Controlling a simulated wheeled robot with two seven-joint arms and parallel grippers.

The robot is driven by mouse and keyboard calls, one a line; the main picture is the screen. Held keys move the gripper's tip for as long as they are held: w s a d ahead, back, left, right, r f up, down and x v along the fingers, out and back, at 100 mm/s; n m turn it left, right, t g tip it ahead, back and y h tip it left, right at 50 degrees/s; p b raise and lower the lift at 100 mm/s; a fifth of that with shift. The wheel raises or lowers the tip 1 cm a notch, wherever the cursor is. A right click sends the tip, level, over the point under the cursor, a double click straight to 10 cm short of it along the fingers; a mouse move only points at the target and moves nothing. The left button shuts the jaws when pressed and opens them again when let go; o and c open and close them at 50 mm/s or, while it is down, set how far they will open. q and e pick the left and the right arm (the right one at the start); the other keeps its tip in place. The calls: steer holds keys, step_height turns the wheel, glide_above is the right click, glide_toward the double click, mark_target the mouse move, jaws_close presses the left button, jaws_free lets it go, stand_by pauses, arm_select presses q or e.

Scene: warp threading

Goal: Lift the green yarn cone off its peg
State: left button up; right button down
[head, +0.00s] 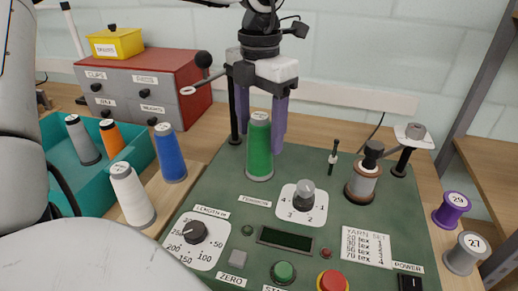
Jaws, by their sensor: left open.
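The green yarn cone (259,160) stands upright on the green machine panel (215,190). Its peg is hidden inside the cone. My left gripper (261,135) comes down from above with two purple fingers. The fingers are open and show to the left and right of the cone, partly behind its upper part. I cannot tell whether either finger touches the cone. My right gripper is not in view.
A dark post with a guide arm (234,115) stands just left of the cone. A knob (304,194) and a brown-and-white spool (363,180) are to its right. A teal bin (62,185) with cones and a blue cone (170,155) are at left.

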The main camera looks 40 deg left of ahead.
mark_target(260, 114)
arm_select(q)
steer(key=c, duration=1)
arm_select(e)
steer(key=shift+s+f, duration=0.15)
